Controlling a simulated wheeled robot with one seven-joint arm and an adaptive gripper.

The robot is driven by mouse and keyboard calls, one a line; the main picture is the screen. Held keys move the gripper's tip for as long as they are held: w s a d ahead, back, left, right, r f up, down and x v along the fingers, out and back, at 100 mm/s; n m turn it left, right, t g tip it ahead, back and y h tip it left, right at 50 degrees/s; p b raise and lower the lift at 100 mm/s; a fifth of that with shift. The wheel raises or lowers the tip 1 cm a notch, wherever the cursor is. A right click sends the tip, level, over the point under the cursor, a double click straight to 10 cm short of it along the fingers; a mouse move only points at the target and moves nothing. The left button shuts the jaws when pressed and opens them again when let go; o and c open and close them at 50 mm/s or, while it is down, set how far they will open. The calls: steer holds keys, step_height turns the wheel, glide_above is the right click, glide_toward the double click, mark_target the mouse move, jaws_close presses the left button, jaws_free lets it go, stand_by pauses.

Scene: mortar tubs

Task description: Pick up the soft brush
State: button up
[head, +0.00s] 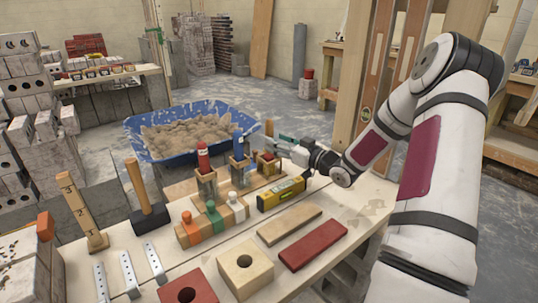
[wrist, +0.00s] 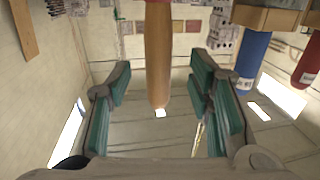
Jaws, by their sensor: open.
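My gripper (head: 278,142) is open at the far right wooden holder (head: 267,167) in the head view. In the wrist view, the open gripper (wrist: 160,98) has its green-padded fingers on both sides of a tan wooden handle (wrist: 158,50). Gaps show between the handle and both fingers. This handle may be the soft brush's; its head is out of sight, so I cannot confirm it. A blue handle (head: 238,146) and a red handle (head: 203,156) stand upright in the neighbouring holders. They also show at the right of the wrist view, blue (wrist: 252,60) and red (wrist: 308,62).
A yellow level (head: 282,193) lies just in front of the holders. Small orange, green and white-topped items (head: 212,218) stand front left. A mallet (head: 148,205) stands further left. A blue tub (head: 150,150) of mortar sits behind the bench.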

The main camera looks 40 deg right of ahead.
steer(key=w, duration=0.1)
steer(key=w+b, duration=0.1)
steer(key=w, duration=0.2)
steer(key=shift+w+a+f, duration=0.1)
steer(key=shift+w+a, duration=0.15)
steer(key=shift+a, duration=0.05)
jaws_close()
step_height(320, 180, up, 10)
steer(key=p, duration=0.3)
